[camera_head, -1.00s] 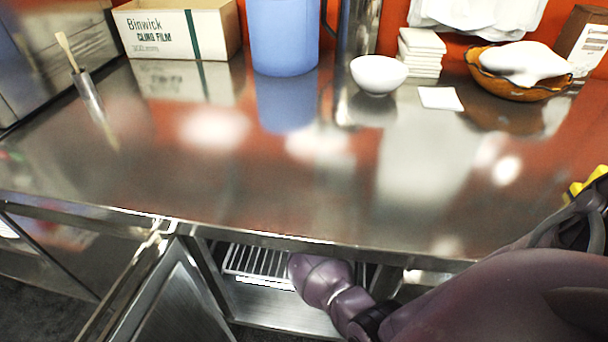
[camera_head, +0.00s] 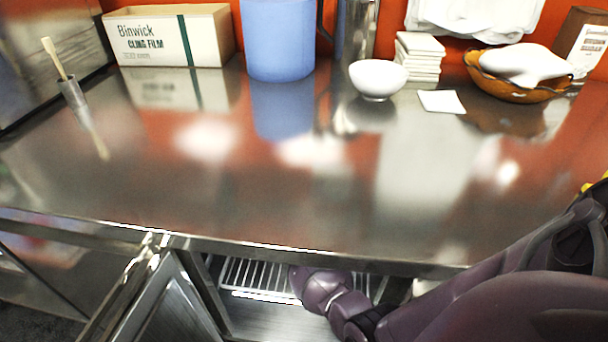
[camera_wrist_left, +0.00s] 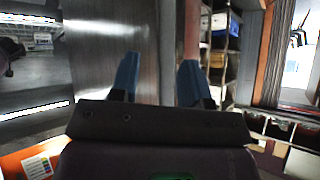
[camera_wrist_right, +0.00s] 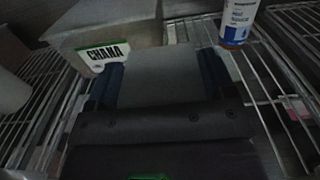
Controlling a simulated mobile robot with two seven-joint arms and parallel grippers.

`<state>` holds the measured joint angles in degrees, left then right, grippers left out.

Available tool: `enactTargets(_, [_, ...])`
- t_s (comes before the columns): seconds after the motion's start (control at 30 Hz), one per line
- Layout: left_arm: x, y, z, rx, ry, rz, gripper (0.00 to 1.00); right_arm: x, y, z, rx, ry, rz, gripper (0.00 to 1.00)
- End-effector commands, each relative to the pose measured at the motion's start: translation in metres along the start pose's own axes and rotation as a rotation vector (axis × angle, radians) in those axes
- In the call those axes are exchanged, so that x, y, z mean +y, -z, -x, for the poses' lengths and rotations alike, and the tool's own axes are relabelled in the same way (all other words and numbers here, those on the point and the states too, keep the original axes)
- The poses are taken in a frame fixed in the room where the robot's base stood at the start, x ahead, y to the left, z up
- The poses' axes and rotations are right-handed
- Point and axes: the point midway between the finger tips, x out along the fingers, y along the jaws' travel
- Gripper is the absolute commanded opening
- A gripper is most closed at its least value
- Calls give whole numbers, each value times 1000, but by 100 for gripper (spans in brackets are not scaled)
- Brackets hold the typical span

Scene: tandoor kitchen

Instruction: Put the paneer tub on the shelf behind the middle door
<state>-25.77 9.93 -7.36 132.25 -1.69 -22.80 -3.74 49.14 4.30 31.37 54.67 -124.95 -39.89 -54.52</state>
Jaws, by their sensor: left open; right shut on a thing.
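My right gripper (camera_wrist_right: 160,80) is shut on a plain grey tub (camera_wrist_right: 160,72), seen between its blue fingers in the right wrist view. I see no label on this tub, so I cannot confirm it is the paneer tub. It is over a wire shelf (camera_wrist_right: 288,98) inside the cabinet; whether it touches the shelf is unclear. In the head view my right arm reaches under the counter into an opening with a wire shelf (camera_head: 258,277), and its gripper is hidden. An open steel door (camera_head: 165,305) stands left of this opening. My left gripper (camera_wrist_left: 157,75) is open and empty.
A tub marked CHANA (camera_wrist_right: 105,35) stands just beyond and left of the held tub. A bottle (camera_wrist_right: 238,22) stands to the right. The counter (camera_head: 250,190) is clear in front, with a cling film box (camera_head: 165,35), blue container (camera_head: 277,40) and white bowl (camera_head: 378,77) behind.

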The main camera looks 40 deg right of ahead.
Motion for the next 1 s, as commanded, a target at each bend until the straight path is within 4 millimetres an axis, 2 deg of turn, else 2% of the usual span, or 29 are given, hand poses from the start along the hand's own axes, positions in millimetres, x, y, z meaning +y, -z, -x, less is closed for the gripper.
enactTargets(0.07, [1, -5, -1, -10, -2, -3, 43, -1, 4, 0, 0, 0, 3, 45])
enactTargets(0.1, [1, -4, -1, -8, -2, -5, 43, -1, 4, 0, 1, 0, 3, 79])
enactTargets(0.23, [1, -4, -1, -8, -2, -5, 43, 0, 3, 0, 0, 0, 1, 99])
enactTargets(0.6, [-1, 2, 1, 1, 1, 2, 43, 0, -4, 2, 0, 0, -2, 100])
enactTargets(0.77, [-2, 4, 1, 1, 2, 12, 43, 0, -3, 26, 0, -1, -2, 100])
enactTargets(1.0, [-4, 0, 4, -13, 4, 31, 43, 0, -3, 74, 0, -1, -2, 100])
